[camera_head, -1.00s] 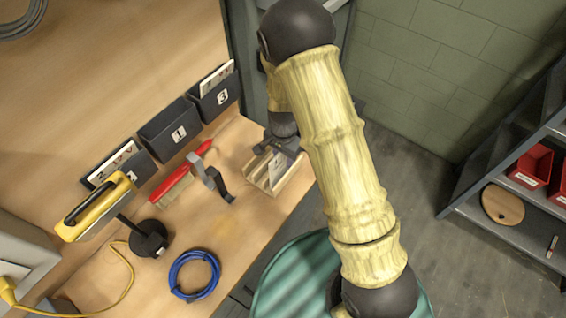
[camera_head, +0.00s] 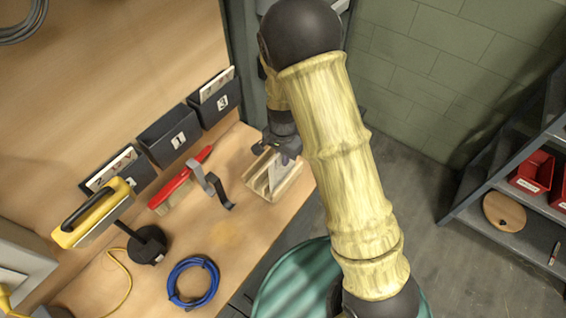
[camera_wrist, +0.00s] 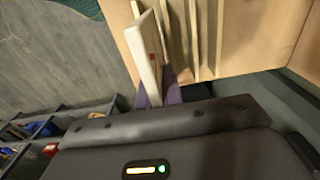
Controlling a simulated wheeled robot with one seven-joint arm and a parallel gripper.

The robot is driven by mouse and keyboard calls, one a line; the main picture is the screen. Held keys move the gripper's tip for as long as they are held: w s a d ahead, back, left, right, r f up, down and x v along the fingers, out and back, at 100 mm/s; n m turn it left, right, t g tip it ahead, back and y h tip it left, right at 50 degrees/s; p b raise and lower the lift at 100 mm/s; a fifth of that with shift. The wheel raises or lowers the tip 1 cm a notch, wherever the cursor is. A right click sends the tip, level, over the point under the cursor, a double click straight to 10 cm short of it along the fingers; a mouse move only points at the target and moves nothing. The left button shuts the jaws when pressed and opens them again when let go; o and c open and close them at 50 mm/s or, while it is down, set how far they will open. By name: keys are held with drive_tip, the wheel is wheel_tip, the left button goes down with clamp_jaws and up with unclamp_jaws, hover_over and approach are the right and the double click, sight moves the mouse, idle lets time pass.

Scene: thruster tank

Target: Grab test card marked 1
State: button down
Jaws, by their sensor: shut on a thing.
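My gripper (camera_head: 287,158) is at the wooden slotted rack (camera_head: 291,187) near the bench's right edge, partly hidden by my arm. The card stands on edge alongside the rack's wooden dividers (camera_wrist: 190,40). I cannot tell whether it rests in the rack, and its number is not readable. The card also shows pale in the head view (camera_head: 279,176). The dark wall pocket marked 1 (camera_head: 168,132) shows no card.
A pocket marked 3 (camera_head: 220,106) and a left pocket (camera_head: 135,175) hold cards.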

wheel_tip(320, 180, up, 7)
drive_tip(key=shift+b, duration=0.55)
